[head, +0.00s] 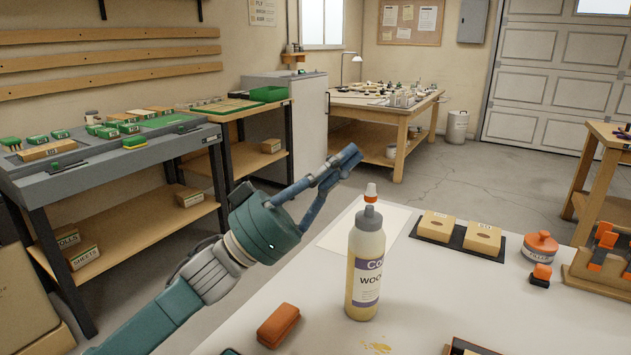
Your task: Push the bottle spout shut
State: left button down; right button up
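The bottle (365,270) stands upright on the white bench top. It is a clear-sided wood glue bottle with yellowish contents, a purple and white label and a grey shoulder cap. My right gripper is out of view.
An orange block (278,325) lies front left of the bottle. Yellow crumbs (377,347) lie in front of it. A black tray (459,237) with two tan blocks, an orange-lidded jar (540,247) and an orange-and-wood rack (600,262) stand to the right. A white sheet lies behind the bottle.

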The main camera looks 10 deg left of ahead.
aim_at(371, 192)
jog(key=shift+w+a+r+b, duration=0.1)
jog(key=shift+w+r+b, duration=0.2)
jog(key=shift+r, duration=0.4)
pick_arm(q)
jog(key=shift+w+d+f, duration=0.1)
jog(key=shift+d+f, duration=0.1)
jog(key=shift+f, duration=0.45)
jog(key=shift+w+d+f, duration=0.1)
jog(key=shift+d+f, duration=0.05)
jog(key=shift+f, duration=0.5)
jog(key=shift+w+d+f, duration=0.1)
jog(key=shift+d+f, duration=0.1)
jog(key=shift+f, duration=0.45)
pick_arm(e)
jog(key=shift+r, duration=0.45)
